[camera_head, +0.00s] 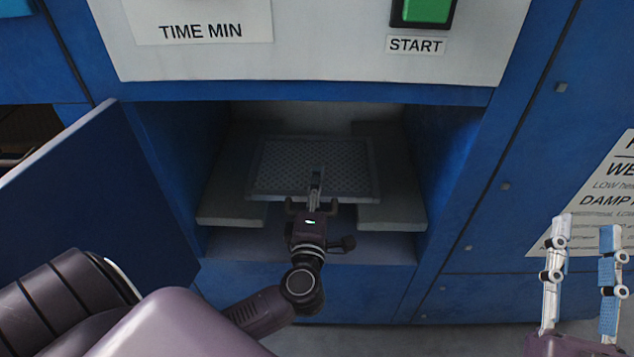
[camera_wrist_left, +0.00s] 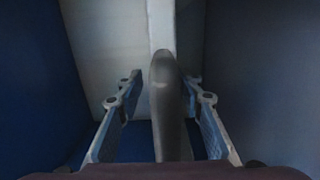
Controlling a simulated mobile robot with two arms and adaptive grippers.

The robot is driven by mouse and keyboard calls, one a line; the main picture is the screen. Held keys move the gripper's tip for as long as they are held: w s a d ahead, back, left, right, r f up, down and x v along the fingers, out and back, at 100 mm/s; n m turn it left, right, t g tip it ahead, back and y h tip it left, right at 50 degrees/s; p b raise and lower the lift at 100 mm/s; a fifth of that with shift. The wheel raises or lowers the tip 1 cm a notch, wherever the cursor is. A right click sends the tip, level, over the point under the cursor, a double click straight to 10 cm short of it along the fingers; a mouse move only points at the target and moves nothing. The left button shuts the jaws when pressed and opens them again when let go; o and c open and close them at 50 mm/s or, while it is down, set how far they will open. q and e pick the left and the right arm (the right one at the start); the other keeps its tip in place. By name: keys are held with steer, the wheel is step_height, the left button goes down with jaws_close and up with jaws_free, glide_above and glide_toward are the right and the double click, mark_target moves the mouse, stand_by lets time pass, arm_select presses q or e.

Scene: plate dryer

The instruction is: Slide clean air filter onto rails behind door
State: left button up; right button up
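The air filter (camera_head: 275,160), a flat grey panel with a meshed face, lies inside the blue compartment. It spans the gap between the left rail (camera_head: 232,212) and the right rail (camera_head: 392,212). My left gripper (camera_head: 316,178) is at the filter's front edge, one finger showing above it. In the left wrist view the filter's grey edge (camera_wrist_left: 167,110) stands between the open fingers of the gripper (camera_wrist_left: 163,78), with a visible gap on the left side. The door (camera_head: 95,200) stands open at the left. My right gripper (camera_head: 586,228) is open and empty at the lower right.
The compartment's side walls (camera_head: 445,150) flank the rails. A control panel with a green start button (camera_head: 427,10) is above the opening. A printed sign (camera_head: 600,200) is on the blue front at the right. My left arm passes close to the open door.

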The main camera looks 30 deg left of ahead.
arm_select(q)
steer(key=v, duration=1.2)
steer(key=shift+w, duration=0.1)
